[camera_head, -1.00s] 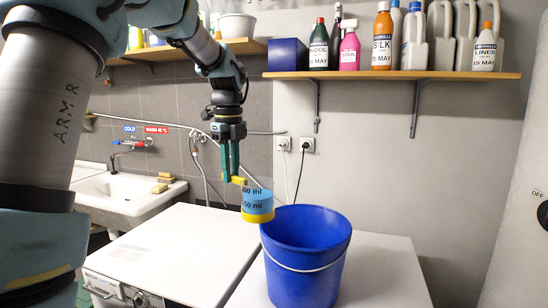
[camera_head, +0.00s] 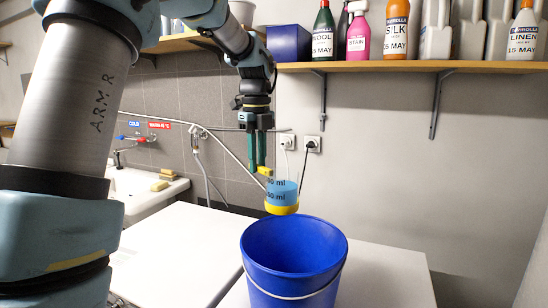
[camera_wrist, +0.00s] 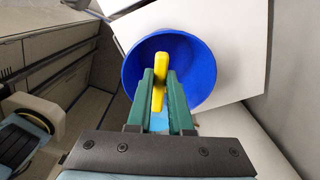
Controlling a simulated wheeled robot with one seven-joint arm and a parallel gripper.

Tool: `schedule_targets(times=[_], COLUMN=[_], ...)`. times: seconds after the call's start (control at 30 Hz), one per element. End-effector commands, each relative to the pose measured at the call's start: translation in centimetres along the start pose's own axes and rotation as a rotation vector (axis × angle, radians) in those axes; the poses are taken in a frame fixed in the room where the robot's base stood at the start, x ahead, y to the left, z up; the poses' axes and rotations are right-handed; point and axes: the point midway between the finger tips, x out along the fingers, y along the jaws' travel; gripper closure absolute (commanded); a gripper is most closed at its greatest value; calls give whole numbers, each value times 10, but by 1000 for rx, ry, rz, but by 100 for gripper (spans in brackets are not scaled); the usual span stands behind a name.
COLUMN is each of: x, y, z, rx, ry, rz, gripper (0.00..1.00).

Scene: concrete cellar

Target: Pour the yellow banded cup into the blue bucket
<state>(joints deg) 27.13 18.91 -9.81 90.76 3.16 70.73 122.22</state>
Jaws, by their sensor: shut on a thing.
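The cup (camera_head: 283,192) is clear with blue contents, dark ml markings and a yellow band at its base. It hangs upright just above the far rim of the blue bucket (camera_head: 293,258). My gripper (camera_head: 259,170) points down, its green fingers shut on the cup's yellow handle. In the wrist view the yellow handle (camera_wrist: 158,80) sits between the fingertips (camera_wrist: 159,90), with the bucket's open mouth (camera_wrist: 197,75) below. Most of the cup is hidden there behind the fingers. The bucket stands on a white top, and no contents show inside it.
A white washing machine top (camera_head: 175,250) lies left of the bucket, with a sink (camera_head: 143,196) beyond it. A wooden shelf (camera_head: 400,66) with several bottles and a dark blue box (camera_head: 289,43) is on the wall above. Two plugged sockets (camera_head: 312,144) sit behind the bucket.

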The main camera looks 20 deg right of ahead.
Motion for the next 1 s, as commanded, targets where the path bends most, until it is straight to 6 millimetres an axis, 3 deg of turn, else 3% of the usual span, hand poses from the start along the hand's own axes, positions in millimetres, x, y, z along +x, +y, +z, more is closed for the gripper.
schedule_targets(times=[0.5, 0.83, 1.0], x=[-1, 16, 9], y=[0, 0, 0], z=[4, -1, -2], rx=[-2, 4, 1], ry=[10, -135, -165], rz=[-1, -1, 0], gripper=[100, 100, 100])
